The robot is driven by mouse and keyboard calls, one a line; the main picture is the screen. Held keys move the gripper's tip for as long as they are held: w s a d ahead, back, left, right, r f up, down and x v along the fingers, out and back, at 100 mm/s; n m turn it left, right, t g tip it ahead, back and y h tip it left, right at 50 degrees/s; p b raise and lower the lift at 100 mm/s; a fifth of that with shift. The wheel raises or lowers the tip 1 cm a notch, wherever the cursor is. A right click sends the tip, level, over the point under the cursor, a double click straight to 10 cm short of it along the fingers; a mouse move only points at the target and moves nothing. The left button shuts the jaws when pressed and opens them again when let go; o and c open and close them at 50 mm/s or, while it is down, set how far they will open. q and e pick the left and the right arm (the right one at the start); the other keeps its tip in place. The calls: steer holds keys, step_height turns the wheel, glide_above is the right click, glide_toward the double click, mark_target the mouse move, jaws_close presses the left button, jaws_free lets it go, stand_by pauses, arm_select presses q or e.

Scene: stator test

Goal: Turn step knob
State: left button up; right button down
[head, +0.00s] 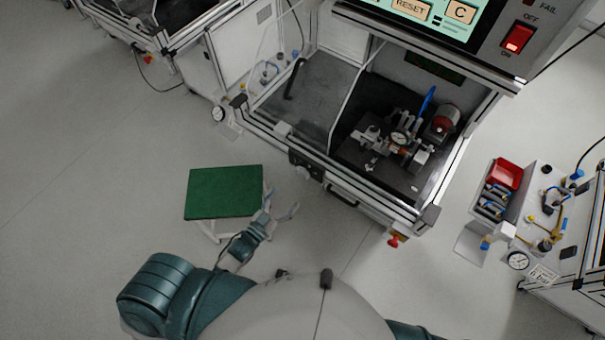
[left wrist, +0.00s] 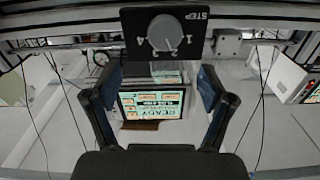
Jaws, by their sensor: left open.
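The step knob (left wrist: 163,33) is a round grey dial on a black plate marked STEP, with numbers around it. It shows at the top of the left wrist view, upside down. In the head view a small dark panel (head: 304,163) sits on the front rail of the test station, and the knob is too small to read there. My left gripper (head: 281,207) is open and empty, in front of and below that rail. In the left wrist view its two fingers (left wrist: 158,80) stand apart below the knob, not touching it. My right gripper is out of view.
A green-topped stand (head: 223,190) is left of my left gripper. The test station (head: 335,198) holds a clamping fixture (head: 398,140) inside. A red switch (head: 517,38) is on its upper panel. Floor at left is clear.

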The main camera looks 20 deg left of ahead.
mark_target(299, 176)
arm_select(q)
steer(key=x, duration=0.6)
steer(key=a+x, duration=0.1)
steer(key=x, duration=0.2)
steer(key=shift+w+f, duration=0.2)
steer(key=shift+w, duration=0.3)
steer(key=shift+w+d, duration=0.2)
steer(key=shift+w, duration=0.05)
steer(key=shift+w+d, duration=0.1)
steer(key=shift+d, duration=0.35)
steer(key=c, duration=0.5)
steer(key=shift+a, duration=0.35)
steer(key=c, duration=0.7)
